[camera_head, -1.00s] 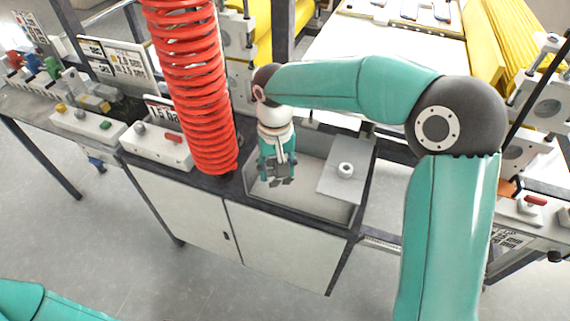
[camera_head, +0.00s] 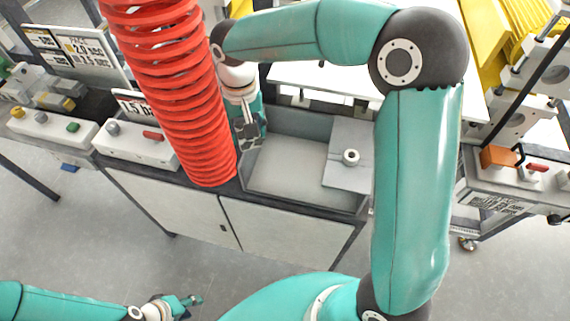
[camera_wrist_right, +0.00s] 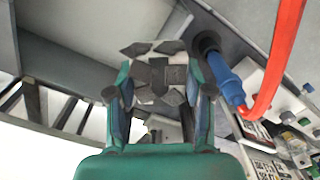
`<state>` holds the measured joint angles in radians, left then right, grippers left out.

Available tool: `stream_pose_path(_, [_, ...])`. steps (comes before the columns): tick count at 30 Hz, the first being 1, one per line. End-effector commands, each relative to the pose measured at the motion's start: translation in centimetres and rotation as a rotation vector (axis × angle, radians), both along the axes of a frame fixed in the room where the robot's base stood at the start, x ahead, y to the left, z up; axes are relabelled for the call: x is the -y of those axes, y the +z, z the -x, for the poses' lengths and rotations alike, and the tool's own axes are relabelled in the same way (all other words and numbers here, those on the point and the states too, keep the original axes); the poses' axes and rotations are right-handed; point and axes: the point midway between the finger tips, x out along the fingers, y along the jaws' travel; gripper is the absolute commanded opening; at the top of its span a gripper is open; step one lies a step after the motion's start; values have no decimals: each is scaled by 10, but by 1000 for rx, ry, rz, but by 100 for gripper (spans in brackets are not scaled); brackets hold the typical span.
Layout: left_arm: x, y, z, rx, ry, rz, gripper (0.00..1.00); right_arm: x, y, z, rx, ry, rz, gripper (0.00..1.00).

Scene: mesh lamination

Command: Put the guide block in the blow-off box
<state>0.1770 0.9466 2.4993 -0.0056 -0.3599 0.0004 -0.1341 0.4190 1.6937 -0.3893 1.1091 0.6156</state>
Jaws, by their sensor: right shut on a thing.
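The blow-off box (camera_head: 290,178) is a grey open-topped box in the bench, with a flat grey plate (camera_head: 338,175) and round knob over its right part. My right gripper (camera_head: 248,135) points down at the box's left edge, near its back left corner. In the right wrist view its dark fingers (camera_wrist_right: 155,75) are closed around a small pale grey piece (camera_wrist_right: 146,96), probably the guide block, mostly hidden by the fingers. I see no guide block in the open part of the box. My left gripper (camera_head: 185,304) is low at the left, away from the bench, small and seen edge-on.
A red coiled hose (camera_head: 175,100) hangs just left of my right gripper. A blue-handled tool (camera_wrist_right: 226,80) on a red hose is close beside the fingers in the wrist view. Control boxes (camera_head: 135,145) stand on the bench at left. A yellow-framed machine (camera_head: 500,45) is behind at right.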

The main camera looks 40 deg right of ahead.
Motion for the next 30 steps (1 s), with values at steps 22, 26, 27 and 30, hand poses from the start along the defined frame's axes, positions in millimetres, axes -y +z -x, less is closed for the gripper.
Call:
stream_pose_path(22, [0, -72, 0, 1, 0, 0, 40, 70, 17, 94, -7, -578, 2, 13])
stream_pose_path(26, [0, -73, 0, 1, 0, 0, 40, 70, -17, 94, -8, -577, 4, 13])
stream_pose_path(27, [0, -73, 0, 1, -1, 0, 40, 70, -28, 93, -8, -577, 4, 13])
stream_pose_path(30, [0, -74, 0, 1, 0, 0, 40, 70, -55, 94, -9, -575, 3, 13])
